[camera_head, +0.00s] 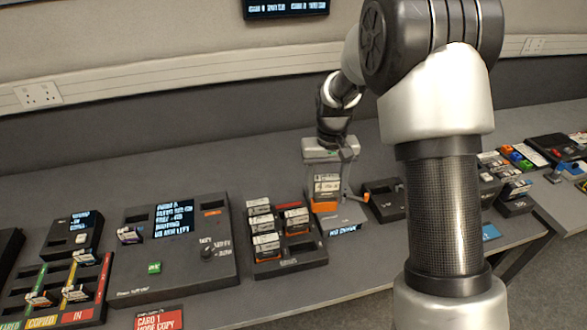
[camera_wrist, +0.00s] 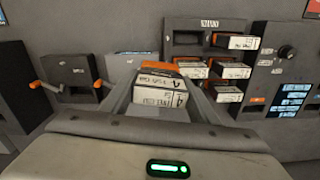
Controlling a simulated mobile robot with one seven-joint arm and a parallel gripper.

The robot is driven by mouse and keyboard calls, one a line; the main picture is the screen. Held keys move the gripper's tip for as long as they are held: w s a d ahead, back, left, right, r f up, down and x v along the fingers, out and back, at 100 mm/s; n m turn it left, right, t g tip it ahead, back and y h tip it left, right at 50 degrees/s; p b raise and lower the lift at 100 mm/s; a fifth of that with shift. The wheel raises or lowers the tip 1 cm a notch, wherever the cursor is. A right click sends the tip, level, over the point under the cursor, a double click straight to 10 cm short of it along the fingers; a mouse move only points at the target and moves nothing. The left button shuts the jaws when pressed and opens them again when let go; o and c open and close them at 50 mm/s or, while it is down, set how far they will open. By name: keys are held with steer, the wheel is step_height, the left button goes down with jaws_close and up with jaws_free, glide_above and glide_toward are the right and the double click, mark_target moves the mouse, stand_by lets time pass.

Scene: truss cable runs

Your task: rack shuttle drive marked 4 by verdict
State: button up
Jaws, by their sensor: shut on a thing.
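My gripper (camera_head: 328,180) is shut on a drive (camera_head: 326,188) with a white label and an orange end. In the wrist view the held drive (camera_wrist: 160,92) shows a 4 on its label, upside down. In the head view it hangs upright, orange end low, at a small dock whose front display (camera_head: 345,230) seems to read NO DRIVE. I cannot tell whether the drive touches the dock. A dark rack (camera_head: 290,264) just left of it holds several white-labelled drives; it also shows in the wrist view (camera_wrist: 200,24).
A console (camera_head: 185,278) with a lit screen, knob and green button stands left of the rack. A tray with coloured lanes (camera_head: 88,312) is at far left. An orange lever (camera_head: 366,197) sits beside the dock. A dark box (camera_head: 385,208) stands to its right.

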steer(key=w+a+f+n, duration=0.2)
steer(key=w+a, duration=0.4)
steer(key=a, duration=0.4)
step_height(320, 180, down, 6)
steer(key=b, duration=0.2)
steer(key=shift+d+f+b, duration=0.15)
steer(key=shift+d+b, duration=0.15)
steer(key=shift+b, duration=0.05)
steer(key=shift+s+f+b, duration=0.15)
steer(key=shift+f+b, duration=1.6)
steer(key=shift+f, duration=0.45)
stand_by(2.2)
stand_by(0.3)
steer(key=o, duration=1.7)
steer(key=shift+s+r, duration=0.1)
steer(key=shift+r, duration=0.05)
